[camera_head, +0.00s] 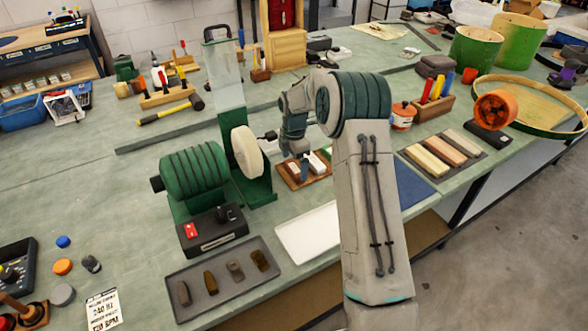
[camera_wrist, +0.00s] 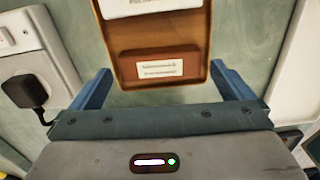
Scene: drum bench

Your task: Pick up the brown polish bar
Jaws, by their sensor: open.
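The brown polish bar (camera_wrist: 160,57) has a white label on its face. It lies at the near end of a wooden tray (camera_wrist: 216,18), with a white-labelled bar (camera_wrist: 150,5) beyond it, cut off by the frame's top edge. My gripper (camera_wrist: 160,70) is open and empty, with one blue finger on each side of the brown bar and a gap on both sides. In the head view my gripper (camera_head: 303,165) is over the tray (camera_head: 292,184), by the polishing machine. My arm and gripper hide part of the tray there.
The green polishing machine (camera_head: 195,170) with its white buffing wheel (camera_head: 247,152) stands left of the tray. A white pad (camera_head: 305,235) lies in front. A dark tray (camera_head: 220,280) holds several small pieces. Wooden bars (camera_head: 445,150) lie on the right.

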